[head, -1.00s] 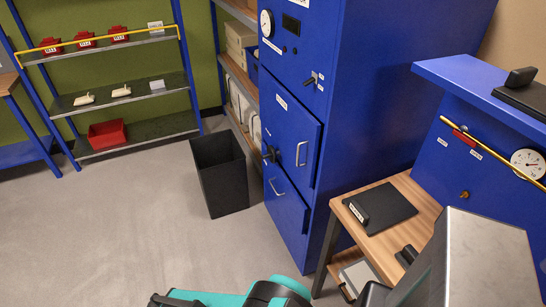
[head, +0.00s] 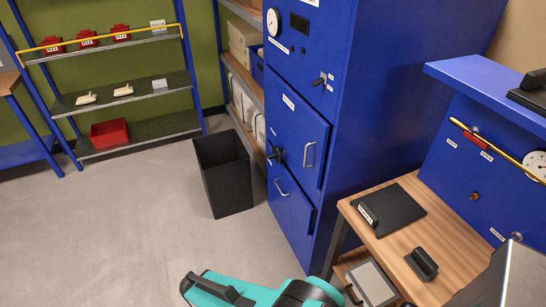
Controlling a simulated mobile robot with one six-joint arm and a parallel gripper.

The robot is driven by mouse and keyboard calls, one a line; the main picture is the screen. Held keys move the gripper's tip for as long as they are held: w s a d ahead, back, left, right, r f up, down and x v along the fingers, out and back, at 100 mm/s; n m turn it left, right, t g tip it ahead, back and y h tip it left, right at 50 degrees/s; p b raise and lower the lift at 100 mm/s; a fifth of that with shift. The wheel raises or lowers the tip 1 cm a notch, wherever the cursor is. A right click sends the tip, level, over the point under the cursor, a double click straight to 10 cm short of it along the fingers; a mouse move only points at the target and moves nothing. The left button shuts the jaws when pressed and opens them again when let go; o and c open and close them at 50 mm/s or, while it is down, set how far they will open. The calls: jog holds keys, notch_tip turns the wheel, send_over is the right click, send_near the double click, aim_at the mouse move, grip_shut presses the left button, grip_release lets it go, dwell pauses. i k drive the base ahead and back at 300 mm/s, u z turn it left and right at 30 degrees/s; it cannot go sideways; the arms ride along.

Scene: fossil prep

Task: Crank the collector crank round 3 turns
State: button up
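No part in view is plainly labelled as the collector crank. A black handle with several arms (head: 277,156) sits on the front edge of the tall blue cabinet (head: 300,135), beside its upper door. A small black lever (head: 320,81) is higher on the same cabinet. My teal arm (head: 262,294) shows at the bottom edge, well short of the cabinet. I cannot make out my gripper's fingers, so their opening and any hold are hidden.
A black open bin (head: 224,174) stands on the floor left of the cabinet. A wooden bench (head: 385,240) with a dark pad (head: 390,208) is on the right, before a blue gauge panel (head: 465,165). A metal-sided box (head: 515,275) fills the lower right corner. Floor at left is clear.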

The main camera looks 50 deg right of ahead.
aim_at(278, 155)
jog(key=u, duration=0.15)
jog(key=i, duration=1)
jog(key=u, duration=0.45)
